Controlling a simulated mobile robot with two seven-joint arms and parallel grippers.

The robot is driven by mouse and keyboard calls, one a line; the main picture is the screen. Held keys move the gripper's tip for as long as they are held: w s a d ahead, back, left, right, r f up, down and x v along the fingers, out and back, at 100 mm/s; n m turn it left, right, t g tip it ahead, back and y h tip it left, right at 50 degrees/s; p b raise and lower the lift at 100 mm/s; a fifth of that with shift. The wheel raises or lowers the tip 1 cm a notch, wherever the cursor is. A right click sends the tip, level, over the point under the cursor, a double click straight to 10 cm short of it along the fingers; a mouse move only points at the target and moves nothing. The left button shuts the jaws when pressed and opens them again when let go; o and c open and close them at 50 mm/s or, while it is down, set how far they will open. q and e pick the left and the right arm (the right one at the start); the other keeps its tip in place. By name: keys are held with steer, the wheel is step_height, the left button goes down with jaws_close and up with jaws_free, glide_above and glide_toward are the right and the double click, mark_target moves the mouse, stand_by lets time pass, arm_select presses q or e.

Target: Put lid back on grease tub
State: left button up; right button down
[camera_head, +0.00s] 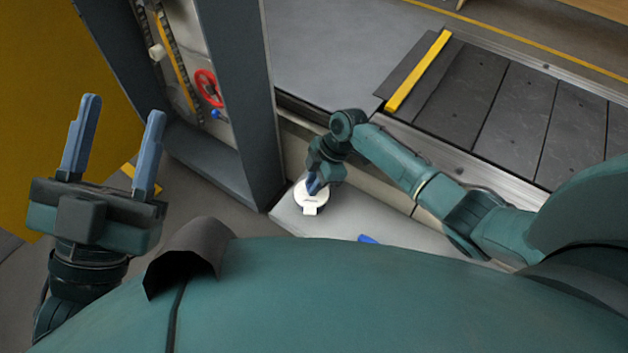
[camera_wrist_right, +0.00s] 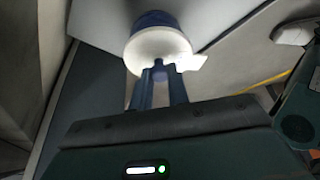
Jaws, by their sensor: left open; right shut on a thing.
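The white lid (camera_head: 312,204) shows at the end of the grey-white ledge in the head view, with a small tab toward me. My right gripper (camera_head: 314,186) is above it, its fingers pointing down onto it. In the right wrist view the lid (camera_wrist_right: 158,46) is at the tips of my right gripper (camera_wrist_right: 160,74), which is shut on it. The blue grease tub (camera_wrist_right: 152,18) shows directly beyond the lid, in line with it. I cannot tell whether the lid is fully seated on the tub. My left gripper (camera_head: 122,108) is open and empty at the far left, fingers up.
The pale ledge (camera_head: 345,226) runs beside the slat conveyor (camera_head: 500,105). A small blue object (camera_head: 368,239) lies on the ledge, partly hidden by my body. A dark upright frame (camera_head: 240,90) with a red handwheel (camera_head: 207,88) stands left of the right gripper.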

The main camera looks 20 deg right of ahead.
stand_by(0.4)
steer(key=c, duration=0.8)
jaws_free()
steer(key=shift+r+p, duration=0.3)
steer(key=shift+r, duration=0.05)
steer(key=shift+r+p, duration=0.9)
steer(key=shift+p, duration=0.05)
step_height(320, 180, up, 3)
steer(key=p, duration=0.2)
steer(key=shift+f+p, duration=0.2)
steer(key=shift+p, duration=0.1)
arm_select(q)
step_height(320, 180, down, 7)
steer(key=s+n+g+y+p, duration=0.1)
steer(key=n+g+y+p, duration=0.1)
steer(key=n+y, duration=0.2)
steer(key=shift+r+y, duration=0.15)
steer(key=shift+y, duration=0.55)
arm_select(e)
steer(key=shift+r, duration=1)
